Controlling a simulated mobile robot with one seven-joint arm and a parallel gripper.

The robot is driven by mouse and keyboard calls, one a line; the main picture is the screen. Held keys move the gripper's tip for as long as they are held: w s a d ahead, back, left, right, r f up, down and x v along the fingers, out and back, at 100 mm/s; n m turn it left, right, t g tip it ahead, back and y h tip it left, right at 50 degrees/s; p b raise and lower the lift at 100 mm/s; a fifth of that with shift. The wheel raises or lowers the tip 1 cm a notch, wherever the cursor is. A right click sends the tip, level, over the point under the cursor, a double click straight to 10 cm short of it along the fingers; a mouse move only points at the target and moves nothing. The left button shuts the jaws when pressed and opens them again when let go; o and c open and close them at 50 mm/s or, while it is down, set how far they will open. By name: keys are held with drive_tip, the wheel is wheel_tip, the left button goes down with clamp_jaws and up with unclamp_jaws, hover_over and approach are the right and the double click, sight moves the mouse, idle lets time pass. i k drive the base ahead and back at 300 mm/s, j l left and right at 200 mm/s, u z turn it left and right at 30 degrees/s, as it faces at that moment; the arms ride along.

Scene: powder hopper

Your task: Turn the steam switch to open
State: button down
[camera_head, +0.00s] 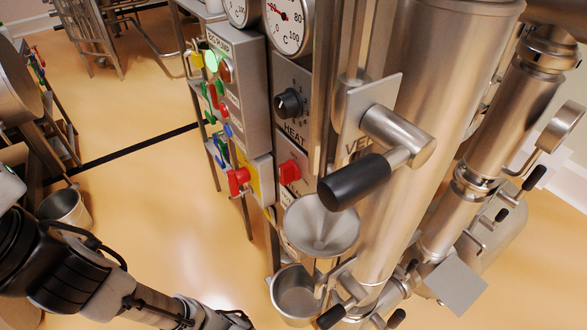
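No label that I can read says steam, so I cannot tell for sure which control is the steam switch. A red knob (289,173) sits on the grey panel below the black HEAT knob (289,103); the text near it is too small to read. Another red switch (238,181) sits on a yellow plate at the left side of the machine. My arm enters from the lower left, and my gripper (236,319) shows only in part at the bottom edge. It is below and apart from both red controls. Its fingers are not clear.
A large steel cylinder (432,120) with a black-handled valve (355,181) stands at right. A metal funnel (322,224) and a steel pot (294,292) are below the panel. A push-button box (238,90) is at left. Open floor (150,190) lies left of the machine.

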sight(289, 171)
drive_tip(key=k+j+u, duration=0.1)
drive_tip(key=j+u, duration=0.3)
drive_tip(key=j, duration=1.1)
